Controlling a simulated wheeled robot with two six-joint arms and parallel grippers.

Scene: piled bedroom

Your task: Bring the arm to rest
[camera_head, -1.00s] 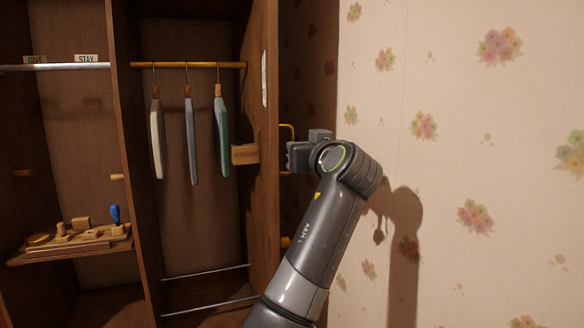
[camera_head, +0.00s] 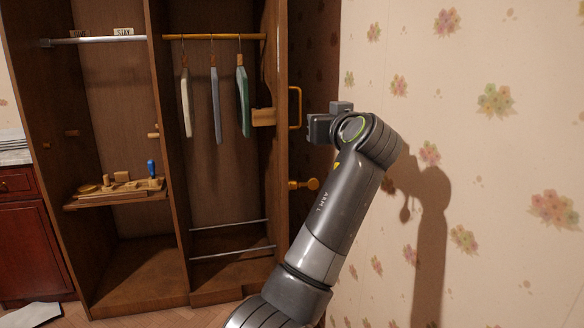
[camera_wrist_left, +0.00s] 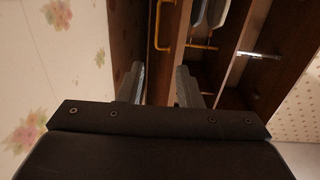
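My left arm (camera_head: 340,215) reaches up from the bottom of the head view. Its gripper (camera_head: 314,128) is in front of the wardrobe's right side, just right of an orange loop handle (camera_head: 296,108), with a visible gap between them. In the left wrist view the two fingers of my left gripper (camera_wrist_left: 160,76) stand apart with nothing between them. The handle (camera_wrist_left: 157,30) shows beyond the fingertips there. My right gripper is in neither view.
The wooden wardrobe (camera_head: 158,200) stands open, with several garments (camera_head: 215,105) on a rail and a shelf (camera_head: 115,197) of small items. An orange knob (camera_head: 312,184) sits below the handle. The flowered wall (camera_head: 480,160) is close on the right. A red cabinet (camera_head: 30,240) stands left.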

